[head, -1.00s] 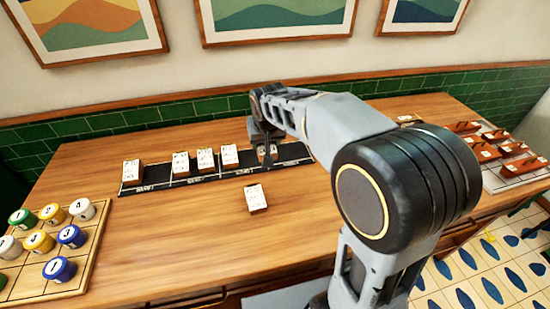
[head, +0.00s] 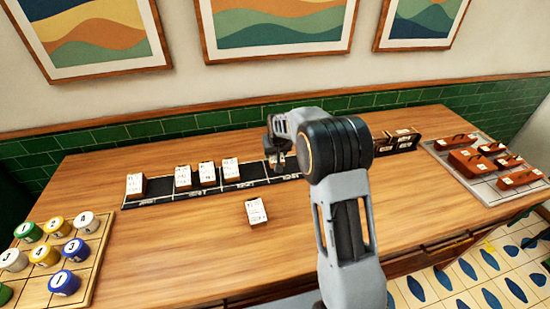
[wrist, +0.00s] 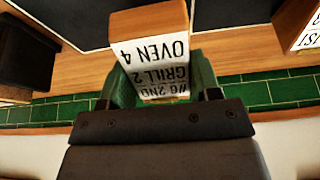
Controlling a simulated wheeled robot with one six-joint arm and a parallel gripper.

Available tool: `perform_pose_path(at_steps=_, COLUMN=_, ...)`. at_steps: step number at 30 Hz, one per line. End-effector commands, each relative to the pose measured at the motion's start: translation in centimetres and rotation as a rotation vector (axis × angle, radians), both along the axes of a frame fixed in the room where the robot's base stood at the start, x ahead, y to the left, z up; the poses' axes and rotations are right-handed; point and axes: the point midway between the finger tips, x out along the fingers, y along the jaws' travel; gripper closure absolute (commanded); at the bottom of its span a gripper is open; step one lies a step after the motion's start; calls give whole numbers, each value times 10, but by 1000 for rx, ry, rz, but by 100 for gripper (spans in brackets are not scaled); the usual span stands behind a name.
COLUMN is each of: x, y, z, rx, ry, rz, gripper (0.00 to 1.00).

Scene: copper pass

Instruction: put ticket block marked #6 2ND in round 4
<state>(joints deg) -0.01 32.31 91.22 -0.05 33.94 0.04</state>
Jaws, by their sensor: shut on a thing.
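My gripper (wrist: 161,86) is shut on a ticket block (wrist: 152,48) whose white label reads upside down "#6 2ND, GRILL 2, OVEN 4". The green fingers grip it from both sides. In the head view my gripper (head: 277,164) is over the right part of the black ticket rail (head: 260,183), and the held block is hard to make out there. Whether the block touches the rail I cannot tell. White-labelled ticket blocks stand in the rail left of my gripper, one at the far left (head: 136,185). The compartment markings are too small to read.
A loose ticket block (head: 256,211) lies on the table in front of the rail. A numbered-jar tray (head: 92,270) is at left. A dark holder (head: 405,141) stands right of my arm, and a grey tray (head: 480,186) with reddish-brown blocks is at far right.

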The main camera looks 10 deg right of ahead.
Motion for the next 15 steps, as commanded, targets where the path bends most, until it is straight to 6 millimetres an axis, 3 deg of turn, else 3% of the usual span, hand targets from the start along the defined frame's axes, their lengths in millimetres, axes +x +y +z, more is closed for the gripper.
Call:
perform_pose_path(at_steps=9, x=4, y=-2, z=-32, rx=0, ry=3, rz=0, gripper=69)
perform_pose_path(at_steps=15, x=4, y=-2, z=-35, rx=0, ry=-1, rz=0, gripper=69)
